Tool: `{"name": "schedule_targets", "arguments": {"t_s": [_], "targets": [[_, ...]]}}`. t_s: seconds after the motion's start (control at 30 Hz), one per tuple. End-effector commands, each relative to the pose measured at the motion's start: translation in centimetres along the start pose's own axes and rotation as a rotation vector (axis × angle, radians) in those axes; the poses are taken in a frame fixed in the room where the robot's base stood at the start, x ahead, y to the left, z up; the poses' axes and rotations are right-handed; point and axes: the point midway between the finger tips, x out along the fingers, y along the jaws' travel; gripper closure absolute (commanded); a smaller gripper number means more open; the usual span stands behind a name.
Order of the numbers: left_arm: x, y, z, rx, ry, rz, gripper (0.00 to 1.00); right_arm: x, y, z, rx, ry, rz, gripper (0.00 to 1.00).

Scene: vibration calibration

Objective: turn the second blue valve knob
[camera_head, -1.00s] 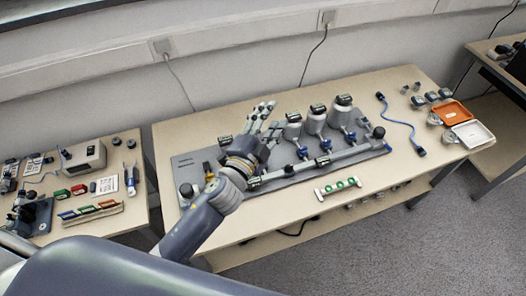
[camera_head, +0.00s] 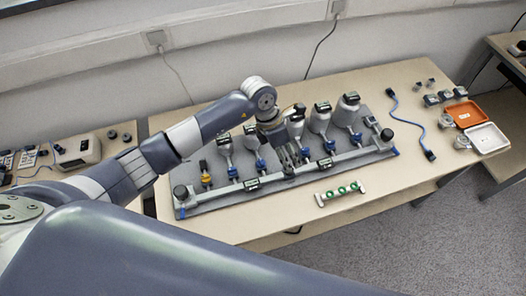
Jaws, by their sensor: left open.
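A grey calibration rig (camera_head: 215,203) lies on the wooden table, with a row of metal vessels and small valves. Blue valve knobs show at the left (camera_head: 232,172), just left of my gripper (camera_head: 260,165), right of it (camera_head: 328,146) and further right (camera_head: 356,138). Counted from the left, the second blue knob is the one just left of my gripper. My left gripper (camera_head: 288,158) is open and points down over the middle of the rig. It covers part of the rig there, and I cannot tell whether it touches anything.
A yellow valve (camera_head: 206,179) is at the rig's left end. A small rack with green rings (camera_head: 341,193) lies in front. A blue cable (camera_head: 408,122), an orange tray (camera_head: 464,113) and a white tray (camera_head: 487,138) lie to the right. The table's front strip is mostly clear.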

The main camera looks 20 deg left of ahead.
Motion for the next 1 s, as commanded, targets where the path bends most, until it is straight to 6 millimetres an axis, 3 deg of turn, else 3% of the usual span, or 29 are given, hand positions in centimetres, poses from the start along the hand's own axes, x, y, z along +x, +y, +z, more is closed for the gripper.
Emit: {"name": "schedule_targets", "arguments": {"t_s": [0.03,0.13,0.37,0.8,1.0], "targets": [[-0.7,1.7,-1.4,0.011,0.079,0.054,0.55,0.0,0.0,0.0,0.000,0.000,0.000,0.54],[-1.9,4.3,-3.9,0.017,0.206,0.132,0.55,-0.1,0.0,-0.1,0.000,0.001,0.000,0.54],[-2.7,6.1,-5.9,0.013,0.307,0.190,0.55,-0.3,0.0,-0.2,0.000,0.002,0.000,0.54],[4.0,7.2,-7.9,0.011,0.304,0.185,0.55,-2.0,0.0,-0.1,0.000,-0.001,0.000,0.54],[6.1,7.8,-8.5,0.013,0.301,0.187,0.55,-2.2,0.0,-0.1,0.000,-0.002,0.000,0.54]]}}
